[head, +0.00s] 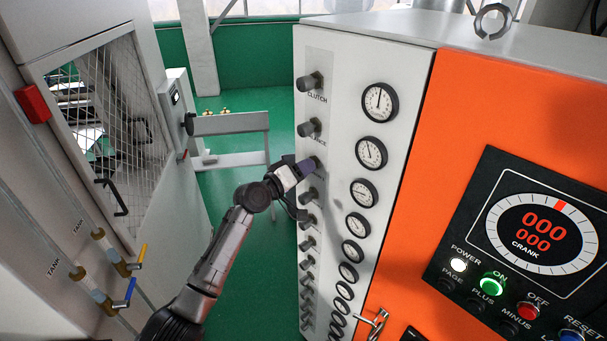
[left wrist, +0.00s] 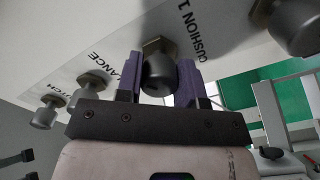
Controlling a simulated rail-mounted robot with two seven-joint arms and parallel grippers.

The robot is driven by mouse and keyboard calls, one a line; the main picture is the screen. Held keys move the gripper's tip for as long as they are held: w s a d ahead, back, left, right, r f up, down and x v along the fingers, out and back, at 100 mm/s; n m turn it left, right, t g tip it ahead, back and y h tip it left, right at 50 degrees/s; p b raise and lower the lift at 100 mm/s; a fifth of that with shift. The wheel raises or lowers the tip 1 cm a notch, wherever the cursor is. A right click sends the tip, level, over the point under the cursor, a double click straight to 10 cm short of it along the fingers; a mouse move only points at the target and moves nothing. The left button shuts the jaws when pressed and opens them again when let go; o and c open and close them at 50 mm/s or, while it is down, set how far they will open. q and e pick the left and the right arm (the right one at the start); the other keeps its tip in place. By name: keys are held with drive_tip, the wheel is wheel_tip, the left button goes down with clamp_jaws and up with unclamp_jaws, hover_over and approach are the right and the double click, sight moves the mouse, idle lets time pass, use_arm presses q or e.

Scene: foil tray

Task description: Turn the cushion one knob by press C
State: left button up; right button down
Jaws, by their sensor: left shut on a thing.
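The cushion 1 knob (left wrist: 158,76) is a dark grey round knob on a brass-coloured nut, on the white panel (left wrist: 225,20). The label CUSHION 1 stands beside it in the left wrist view. My left gripper (head: 306,167) reaches the third knob from the top of the knob column in the head view and largely hides it. In the left wrist view, the purple fingers of this gripper (left wrist: 160,82) are on both sides of the knob, shut on it. My right gripper is not in view.
The clutch knob (head: 310,82) and balance knob (head: 309,128) are above, with several more knobs closely below. Round gauges (head: 371,153) line the panel on the right. An orange cabinet with a control display (head: 541,228) stands further right. Green floor (head: 235,185) is open left of the panel.

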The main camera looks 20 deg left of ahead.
use_arm(q)
drive_tip(key=m+b, duration=0.2)
drive_tip(key=b, duration=0.1)
drive_tip(key=m+b, duration=0.6)
drive_tip(key=b, duration=0.1)
drive_tip(key=shift+a+f, duration=0.1)
drive_tip(key=shift+f, duration=0.2)
drive_tip(key=m+b, duration=0.2)
drive_tip(key=m, duration=0.1)
drive_tip(key=shift+w+r+m, duration=0.1)
drive_tip(key=shift+m, duration=0.2)
drive_tip(key=shift+a+m+b, duration=0.1)
drive_tip(key=shift+m+b, duration=0.4)
drive_tip(key=shift+m, duration=0.7)
drive_tip(key=shift+r+m, duration=0.1)
drive_tip(key=shift+m, duration=1.4)
drive_tip(key=o, duration=0.9)
drive_tip(key=shift+b, duration=0.3)
